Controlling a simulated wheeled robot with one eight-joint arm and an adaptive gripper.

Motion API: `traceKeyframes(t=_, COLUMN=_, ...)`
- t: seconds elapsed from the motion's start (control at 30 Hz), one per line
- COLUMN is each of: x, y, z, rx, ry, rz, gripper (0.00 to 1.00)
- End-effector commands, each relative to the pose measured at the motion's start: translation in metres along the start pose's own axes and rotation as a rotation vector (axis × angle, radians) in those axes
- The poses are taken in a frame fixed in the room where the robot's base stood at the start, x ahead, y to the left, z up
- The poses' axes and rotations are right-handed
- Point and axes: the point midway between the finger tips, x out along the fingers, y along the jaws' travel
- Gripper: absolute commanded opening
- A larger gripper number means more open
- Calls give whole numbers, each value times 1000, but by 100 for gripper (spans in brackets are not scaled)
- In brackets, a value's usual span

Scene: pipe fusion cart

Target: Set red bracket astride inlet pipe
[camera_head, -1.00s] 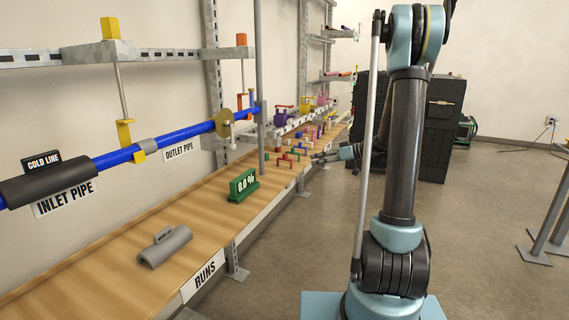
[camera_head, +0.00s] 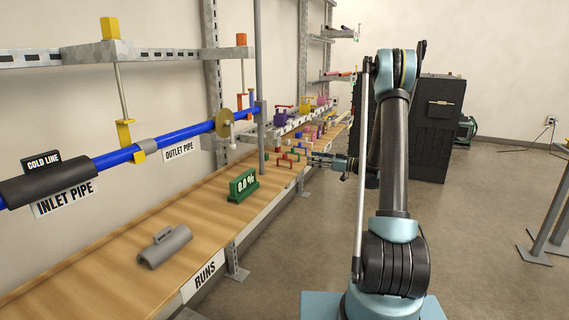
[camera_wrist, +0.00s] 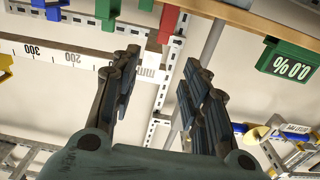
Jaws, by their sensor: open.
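The red bracket (camera_head: 284,161) is a small arch standing on the wooden shelf beyond the green display. It shows in part at the top of the wrist view (camera_wrist: 168,23). My gripper (camera_head: 313,160) is open and empty at the shelf's front edge, to the right of the bracket. In the wrist view my fingers (camera_wrist: 157,85) are spread, with the bracket beyond their tips and not between them. The blue inlet pipe (camera_head: 5,203) runs along the wall at the left, mostly covered by a black sleeve (camera_head: 50,183); no bracket sits on the sleeve.
A green bracket (camera_wrist: 107,13) and a blue one (camera_wrist: 51,9) stand beside the red one. The green display (camera_head: 243,186) and a grey saddle (camera_head: 164,246) stand on the shelf. Bare wood lies between saddle and display.

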Motion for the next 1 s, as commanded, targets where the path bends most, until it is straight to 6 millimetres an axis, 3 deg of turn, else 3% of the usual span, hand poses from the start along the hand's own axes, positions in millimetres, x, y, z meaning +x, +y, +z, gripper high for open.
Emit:
traceKeyframes(t=0.4, x=69, y=0, z=0, rx=1, ry=-1, rz=-2, gripper=42)
traceKeyframes(t=0.73, x=86, y=-1, z=1, rx=1, ry=-1, rz=-1, gripper=42)
traceKeyframes(t=1.0, x=121, y=-4, z=2, rx=1, ry=-1, rz=-2, gripper=42)
